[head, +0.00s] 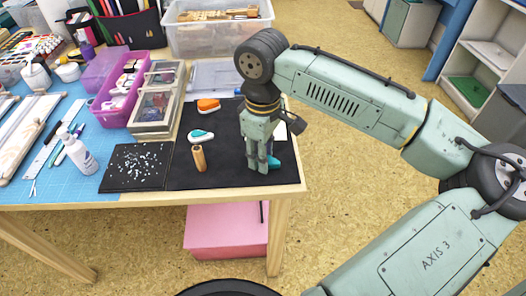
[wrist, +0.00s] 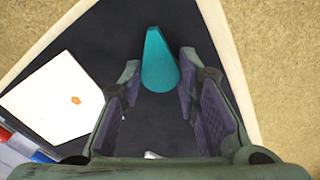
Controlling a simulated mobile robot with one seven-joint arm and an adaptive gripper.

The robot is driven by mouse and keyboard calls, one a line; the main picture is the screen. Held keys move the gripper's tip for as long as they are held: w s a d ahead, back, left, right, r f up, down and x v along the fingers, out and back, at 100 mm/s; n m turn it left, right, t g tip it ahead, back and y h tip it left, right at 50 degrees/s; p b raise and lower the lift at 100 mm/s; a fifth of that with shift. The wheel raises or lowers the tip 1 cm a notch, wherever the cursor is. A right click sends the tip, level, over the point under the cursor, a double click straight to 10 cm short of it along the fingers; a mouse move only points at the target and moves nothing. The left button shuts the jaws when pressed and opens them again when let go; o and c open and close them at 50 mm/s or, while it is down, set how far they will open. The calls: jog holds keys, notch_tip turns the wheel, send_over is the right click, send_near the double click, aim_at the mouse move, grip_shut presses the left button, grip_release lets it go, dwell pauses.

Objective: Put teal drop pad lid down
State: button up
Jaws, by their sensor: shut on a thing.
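A plain teal drop-shaped piece (wrist: 158,62), which looks like the lid, is between my gripper's fingertips in the wrist view. In the head view it shows as a teal patch (head: 274,162) beside the fingertips, low over the dark mat (head: 225,178); I cannot tell whether it touches the mat. My gripper (head: 263,166) points down near the mat's right side and is shut on this piece. It also shows in the wrist view (wrist: 158,78). A white and teal drop-shaped pad (head: 201,136) lies on the mat to the left.
A wooden stamp (head: 199,159) stands below that pad. An orange and white pad (head: 208,105) lies farther back. A white card with an orange mark (wrist: 55,97) lies beside my gripper. A speckled black sheet (head: 137,168) is at left. The table's right edge is close.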

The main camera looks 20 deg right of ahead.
jog(key=shift+f, duration=0.2)
jog(key=o, duration=0.8)
jog(key=shift+c, duration=0.2)
notch_tip(320, 180, up, 12)
jog(key=shift+r, duration=0.15)
dwell(0.5)
